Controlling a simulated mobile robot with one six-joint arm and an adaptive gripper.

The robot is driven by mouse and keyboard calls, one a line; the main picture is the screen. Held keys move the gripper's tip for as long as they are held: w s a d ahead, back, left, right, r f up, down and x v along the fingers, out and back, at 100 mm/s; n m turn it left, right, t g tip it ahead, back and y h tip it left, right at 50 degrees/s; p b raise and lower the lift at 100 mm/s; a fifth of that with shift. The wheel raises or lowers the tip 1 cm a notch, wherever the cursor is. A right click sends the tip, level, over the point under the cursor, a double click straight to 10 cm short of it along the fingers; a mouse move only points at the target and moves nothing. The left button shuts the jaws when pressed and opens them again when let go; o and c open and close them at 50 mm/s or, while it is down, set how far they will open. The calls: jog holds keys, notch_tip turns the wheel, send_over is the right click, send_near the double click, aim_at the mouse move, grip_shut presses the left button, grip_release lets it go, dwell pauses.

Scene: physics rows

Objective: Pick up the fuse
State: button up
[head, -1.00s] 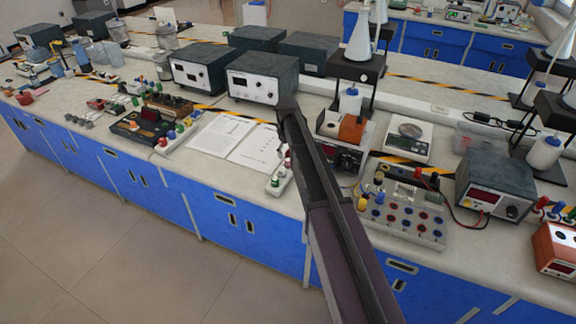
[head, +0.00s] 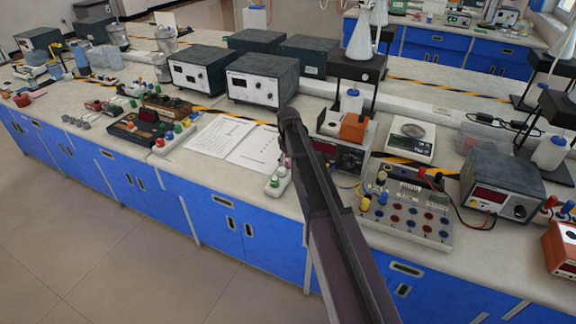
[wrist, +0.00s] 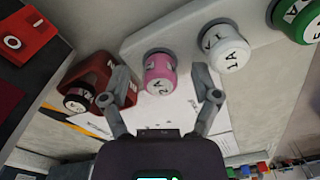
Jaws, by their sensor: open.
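In the wrist view a pink fuse marked 2A (wrist: 160,73) stands in a pale strip-shaped holder (wrist: 135,42). A white fuse marked 1A (wrist: 225,48) and a green one (wrist: 298,18) stand in the same row to its right. My gripper (wrist: 164,84) is open, with one finger on each side of the pink fuse in the picture. I cannot tell whether either finger touches it. In the head view the strip (head: 277,183) lies near the bench's front edge, just left of my arm; the fingers cannot be made out there.
A dark red part with a black cap (wrist: 79,97) is close to the left finger, and a red switch block (wrist: 28,33) is at upper left. Open papers (head: 222,136) lie left of the strip. A terminal board (head: 408,212) stands to the right.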

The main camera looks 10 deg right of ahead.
aim_at(288, 160)
jog(key=shift+c, duration=0.2)
jog(key=c, duration=1)
jog(key=shift+c, duration=0.2)
jog(key=shift+r, duration=0.2)
notch_tip(288, 160, up, 4)
jog(key=p, duration=0.4)
jog(key=shift+f, duration=0.2)
jog(key=s+d+r+p, duration=0.1)
jog(key=s, duration=1.5)
jog(key=shift+d, duration=0.15)
jog(key=shift+s, duration=0.1)
